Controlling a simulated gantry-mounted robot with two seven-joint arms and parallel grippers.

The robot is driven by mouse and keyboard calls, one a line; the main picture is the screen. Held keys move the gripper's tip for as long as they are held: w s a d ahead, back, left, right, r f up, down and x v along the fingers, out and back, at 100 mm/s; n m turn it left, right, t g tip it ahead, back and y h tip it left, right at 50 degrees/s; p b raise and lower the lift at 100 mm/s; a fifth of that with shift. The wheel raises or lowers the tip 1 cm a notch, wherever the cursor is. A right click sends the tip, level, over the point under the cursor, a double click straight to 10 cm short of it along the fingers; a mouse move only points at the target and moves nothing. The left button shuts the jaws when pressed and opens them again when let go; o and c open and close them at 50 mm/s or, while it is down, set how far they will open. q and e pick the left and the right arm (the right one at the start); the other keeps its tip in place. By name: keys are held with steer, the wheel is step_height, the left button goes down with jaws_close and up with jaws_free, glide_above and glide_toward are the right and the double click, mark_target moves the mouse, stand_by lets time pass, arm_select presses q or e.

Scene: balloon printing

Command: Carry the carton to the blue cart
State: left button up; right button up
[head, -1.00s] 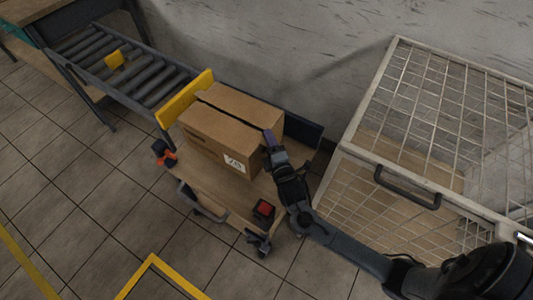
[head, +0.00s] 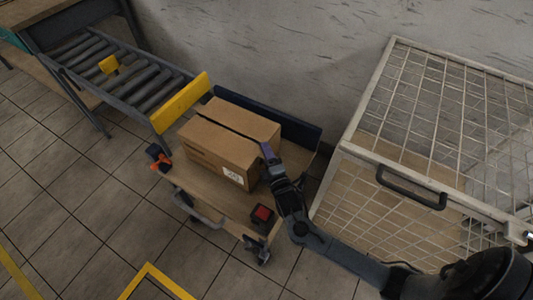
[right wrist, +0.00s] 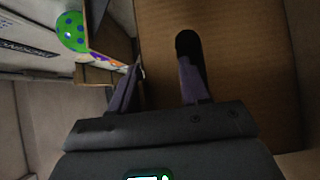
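The brown carton (head: 222,150) sits closed on the wooden top of a cart (head: 190,183) with a dark blue panel (head: 292,132) along its back. A white label shows on the carton's near side. My right gripper (head: 269,163) is at the carton's right end, near its upper edge. In the right wrist view the carton (right wrist: 240,70) fills the right half, and the two fingers (right wrist: 160,75) are spread apart, one in front of the cardboard and the other near its left edge. Contact is unclear. My left gripper is not in view.
A roller conveyor (head: 140,82) with a yellow end plate (head: 180,103) adjoins the cart's left. A wire cage (head: 440,110) stands at right. A red button box (head: 262,215) is at the cart's front corner. Tiled floor in front is open, with yellow lines (head: 150,268).

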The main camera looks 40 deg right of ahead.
steer(key=o, duration=0.4)
steer(key=shift+c, duration=0.2)
steer(key=shift+s+a+r, duration=0.15)
steer(key=shift+s+r, duration=0.05)
steer(key=shift+s, duration=0.15)
steer(key=p+v, duration=0.3)
steer(key=v, duration=0.3)
steer(key=shift+s, duration=0.4)
steer(key=shift+a, duration=0.1)
